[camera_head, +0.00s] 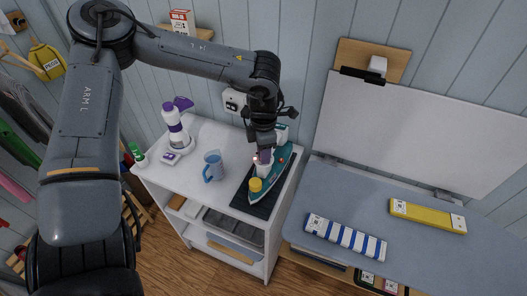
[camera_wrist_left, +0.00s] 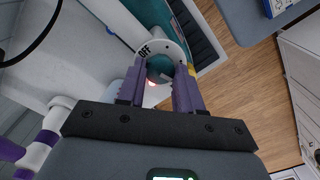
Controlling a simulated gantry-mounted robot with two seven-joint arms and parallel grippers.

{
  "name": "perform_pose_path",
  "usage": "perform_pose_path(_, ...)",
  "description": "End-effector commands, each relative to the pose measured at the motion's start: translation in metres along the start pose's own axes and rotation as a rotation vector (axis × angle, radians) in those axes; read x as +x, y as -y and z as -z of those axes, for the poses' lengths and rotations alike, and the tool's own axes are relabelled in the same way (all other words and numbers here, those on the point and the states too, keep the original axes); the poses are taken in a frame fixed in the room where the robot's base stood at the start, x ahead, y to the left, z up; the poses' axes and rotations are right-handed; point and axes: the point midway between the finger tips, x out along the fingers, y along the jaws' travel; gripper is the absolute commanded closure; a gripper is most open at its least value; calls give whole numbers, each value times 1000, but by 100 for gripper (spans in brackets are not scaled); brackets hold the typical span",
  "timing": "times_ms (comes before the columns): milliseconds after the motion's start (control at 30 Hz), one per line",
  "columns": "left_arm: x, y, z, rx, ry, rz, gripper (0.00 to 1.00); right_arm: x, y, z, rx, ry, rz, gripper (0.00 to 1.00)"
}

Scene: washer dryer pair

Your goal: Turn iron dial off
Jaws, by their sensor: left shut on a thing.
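The teal and white iron (camera_head: 283,160) lies on a dark mat (camera_head: 247,200) on top of the white cabinet, with a yellow cap (camera_head: 256,184) at its near end. In the left wrist view, the iron's dial (camera_wrist_left: 160,66) sits inside a white ring (camera_wrist_left: 160,45) marked "OFF". My left gripper (camera_head: 264,157) reaches down onto the iron from above. In the wrist view its purple fingers (camera_wrist_left: 160,85) are shut on the dial, one on each side, and partly hide it. A small red light glows between them. The dial's exact setting cannot be told. My right gripper is not in view.

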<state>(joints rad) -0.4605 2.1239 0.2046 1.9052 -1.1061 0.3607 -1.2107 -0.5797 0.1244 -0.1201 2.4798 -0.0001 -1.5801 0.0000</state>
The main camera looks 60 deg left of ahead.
Motion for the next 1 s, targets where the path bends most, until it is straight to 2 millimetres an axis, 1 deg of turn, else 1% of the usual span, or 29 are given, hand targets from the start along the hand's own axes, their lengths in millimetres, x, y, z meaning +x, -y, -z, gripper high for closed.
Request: perform_pose_path(1000, 1, 0, 0, -964, 1, -1, 95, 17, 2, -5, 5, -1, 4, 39)
